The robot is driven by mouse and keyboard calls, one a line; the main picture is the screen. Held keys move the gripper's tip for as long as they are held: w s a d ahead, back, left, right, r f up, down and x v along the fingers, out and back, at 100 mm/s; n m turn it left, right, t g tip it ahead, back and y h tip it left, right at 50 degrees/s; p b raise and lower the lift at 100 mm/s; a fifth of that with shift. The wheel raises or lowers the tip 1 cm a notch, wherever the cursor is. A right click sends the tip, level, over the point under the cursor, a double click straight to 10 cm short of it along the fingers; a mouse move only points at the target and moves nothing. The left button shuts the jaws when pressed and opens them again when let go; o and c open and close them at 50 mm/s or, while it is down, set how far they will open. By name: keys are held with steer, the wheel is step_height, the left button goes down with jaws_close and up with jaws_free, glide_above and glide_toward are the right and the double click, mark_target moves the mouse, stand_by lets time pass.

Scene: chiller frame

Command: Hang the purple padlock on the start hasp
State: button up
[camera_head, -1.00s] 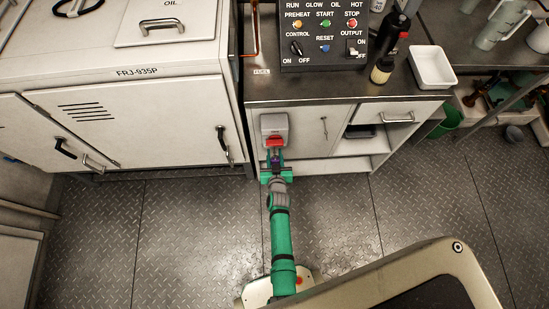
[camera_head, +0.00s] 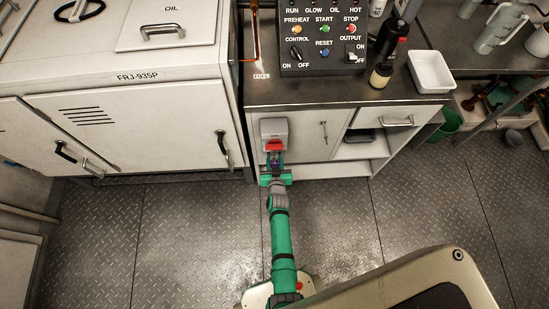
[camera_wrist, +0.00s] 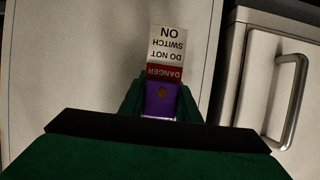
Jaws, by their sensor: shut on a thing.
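The purple padlock (camera_wrist: 160,98) is held between the green fingers of my gripper (camera_wrist: 161,105) in the wrist view. A white and red tag (camera_wrist: 167,55) reading "DANGER DO NOT SWITCH ON" shows upside down beyond the padlock. In the head view my gripper (camera_head: 276,168) is just below a grey box with a red part (camera_head: 274,128) on the cabinet front. The padlock is a tiny purple spot there. I cannot make out a hasp or the shackle, nor tell whether the padlock touches the box.
The cabinet (camera_head: 310,140) has a worktop with a control panel (camera_head: 323,40), dark bottles and a white tray (camera_head: 431,70). A white FRJ-935P unit (camera_head: 110,110) stands to the left. A metal handle (camera_wrist: 290,95) is at the right of the wrist view. The floor around my arm is clear.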

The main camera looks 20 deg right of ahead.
steer(key=o, duration=1.2)
steer(key=shift+w, duration=0.1)
steer(key=shift+o, duration=0.2)
steer(key=shift+v, duration=5.45)
